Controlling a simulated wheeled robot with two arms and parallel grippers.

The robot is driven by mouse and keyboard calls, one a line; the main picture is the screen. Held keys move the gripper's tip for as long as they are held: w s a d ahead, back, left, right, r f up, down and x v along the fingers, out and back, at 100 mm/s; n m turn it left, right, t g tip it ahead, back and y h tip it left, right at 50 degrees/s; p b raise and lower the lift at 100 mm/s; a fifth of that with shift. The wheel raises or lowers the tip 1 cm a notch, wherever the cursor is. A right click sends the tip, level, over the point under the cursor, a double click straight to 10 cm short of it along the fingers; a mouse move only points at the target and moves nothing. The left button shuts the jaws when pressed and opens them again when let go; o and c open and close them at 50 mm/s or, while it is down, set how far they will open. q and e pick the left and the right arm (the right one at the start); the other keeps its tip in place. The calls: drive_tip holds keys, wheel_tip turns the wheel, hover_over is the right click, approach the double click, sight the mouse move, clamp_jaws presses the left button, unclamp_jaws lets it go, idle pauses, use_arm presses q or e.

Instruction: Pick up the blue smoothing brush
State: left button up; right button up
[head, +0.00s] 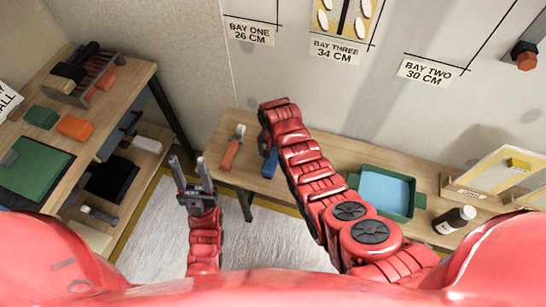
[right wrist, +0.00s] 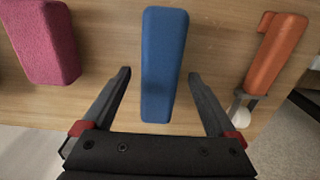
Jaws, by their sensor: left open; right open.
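The blue smoothing brush (head: 269,163) lies on the wooden table in the head view, partly hidden by my right arm. In the right wrist view its long blue body (right wrist: 163,50) points toward me, with its near end between my right gripper's fingers (right wrist: 159,75). Those fingers are open, one on each side, with a gap to the brush; their height above it is hard to tell. In the head view the right gripper is hidden behind its arm. My left gripper (head: 188,165) is open and empty, over the floor left of the table.
An orange-handled tool (right wrist: 275,50) lies right of the brush in the wrist view, a magenta block (right wrist: 42,40) left of it. A green tray (head: 404,202) with blue inside and a dark bottle (head: 455,219) stand farther right. A wooden shelf unit (head: 110,115) stands at left.

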drive_tip(key=shift+f, duration=0.5)
drive_tip(key=shift+c, duration=0.3)
clamp_jaws()
